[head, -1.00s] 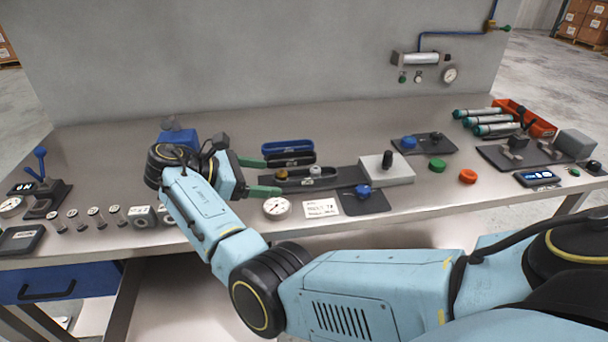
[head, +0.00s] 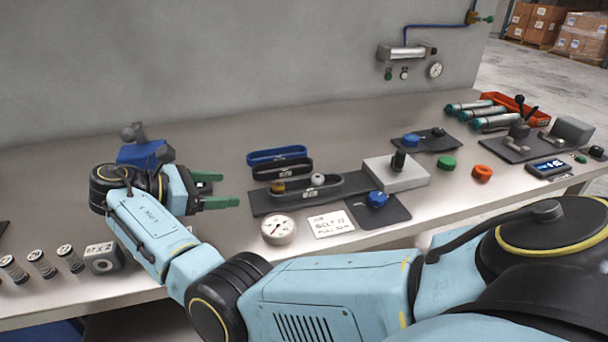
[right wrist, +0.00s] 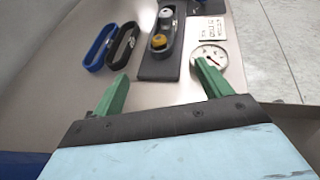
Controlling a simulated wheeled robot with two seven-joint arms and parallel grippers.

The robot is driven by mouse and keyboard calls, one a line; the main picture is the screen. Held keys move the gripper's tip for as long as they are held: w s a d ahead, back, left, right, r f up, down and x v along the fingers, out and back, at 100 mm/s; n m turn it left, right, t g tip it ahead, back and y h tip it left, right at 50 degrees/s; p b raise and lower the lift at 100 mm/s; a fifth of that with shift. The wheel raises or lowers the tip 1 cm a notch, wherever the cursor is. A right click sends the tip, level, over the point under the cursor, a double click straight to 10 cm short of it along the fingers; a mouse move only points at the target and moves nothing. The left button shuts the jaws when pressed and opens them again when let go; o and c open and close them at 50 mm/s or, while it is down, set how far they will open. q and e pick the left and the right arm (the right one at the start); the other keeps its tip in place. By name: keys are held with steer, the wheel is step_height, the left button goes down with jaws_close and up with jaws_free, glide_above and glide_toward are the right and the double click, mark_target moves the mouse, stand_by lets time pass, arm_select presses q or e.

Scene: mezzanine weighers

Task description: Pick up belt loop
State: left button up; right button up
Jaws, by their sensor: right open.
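A blue belt loop (head: 278,159) lies on the bench in the head view, and a black belt loop (head: 283,174) lies just in front of it. Both also show in the right wrist view, the blue loop (right wrist: 92,66) left of the black loop (right wrist: 115,65). My right gripper (head: 229,188) is open and empty, its green fingers left of the loops and apart from them. In the right wrist view its fingertips (right wrist: 164,77) point toward the loops and the pulley plate. My left gripper is not in view.
A dark plate (head: 262,206) holds a brass pulley and a pale pulley inside a dark oblong band. A gauge (head: 278,230) and a label card (head: 331,224) lie in front. A grey block (head: 410,175) stands right of the plate. A blue block (head: 143,153) stands behind my right wrist.

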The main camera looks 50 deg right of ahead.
mark_target(273, 191)
steer(key=shift+f, duration=0.5)
steer(key=shift+s+d+f, duration=0.15)
steer(key=shift+d, duration=0.25)
steer(key=b+x, duration=0.1)
steer(key=x, duration=0.6)
steer(key=shift+d, duration=0.1)
steer(key=b+x, duration=0.1)
steer(key=x, duration=0.3)
steer(key=shift+s+d+f+b, duration=0.1)
steer(key=shift+d+f+b, duration=0.05)
steer(key=shift+f+b, duration=0.2)
steer(key=shift+s+d, duration=0.1)
steer(key=shift+d, duration=0.25)
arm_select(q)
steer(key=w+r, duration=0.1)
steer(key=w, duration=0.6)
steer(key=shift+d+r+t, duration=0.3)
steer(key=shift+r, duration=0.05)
arm_select(e)
steer(key=c, duration=1.1)
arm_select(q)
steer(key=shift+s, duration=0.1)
arm_select(e)
steer(key=shift+o, duration=0.2)
steer(key=shift+r, duration=0.1)
